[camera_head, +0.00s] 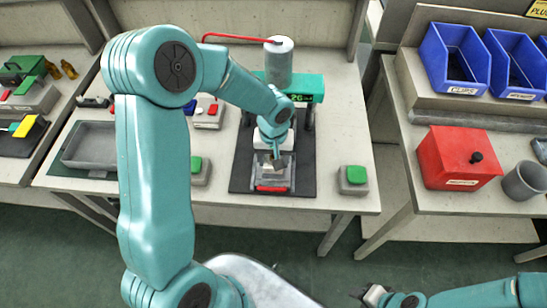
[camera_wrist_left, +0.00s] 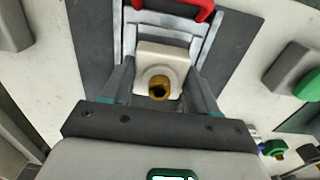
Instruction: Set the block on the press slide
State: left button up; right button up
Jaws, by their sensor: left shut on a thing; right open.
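My left gripper (camera_head: 275,154) is over the front of the press (camera_head: 304,90), pointing down. In the left wrist view it is shut on a cream block (camera_wrist_left: 162,54) with a brass bore, one finger on each side. The press slide (camera_head: 277,176) is a grey metal tray with a red handle (camera_head: 272,188) at its front; the handle also shows at the top of the wrist view (camera_wrist_left: 178,10). The block appears between the slide's side rails; I cannot tell whether it touches the slide. My right gripper (camera_head: 373,296) is open, low at the bottom right, away from the bench.
Grey boxes with green buttons stand left (camera_head: 197,165) and right (camera_head: 354,175) of the dark press mat (camera_head: 241,173). A grey tray (camera_head: 89,160) is at the left. A red box (camera_head: 458,158), a grey cup (camera_head: 526,181) and blue bins (camera_head: 453,55) are on the right bench.

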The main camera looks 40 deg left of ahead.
pick_arm(q)
jog(key=shift+f+b, duration=0.1)
jog(key=shift+b, duration=0.25)
dwell(0.7)
jog(key=shift+f, duration=0.15)
dwell(0.3)
jog(key=shift+f+b, duration=0.25)
jog(key=shift+b, duration=0.3)
jog(key=shift+f+b, duration=0.35)
jog(key=shift+b, duration=0.1)
dwell(0.4)
jog(key=o, duration=1.5)
jog(key=shift+o, duration=0.2)
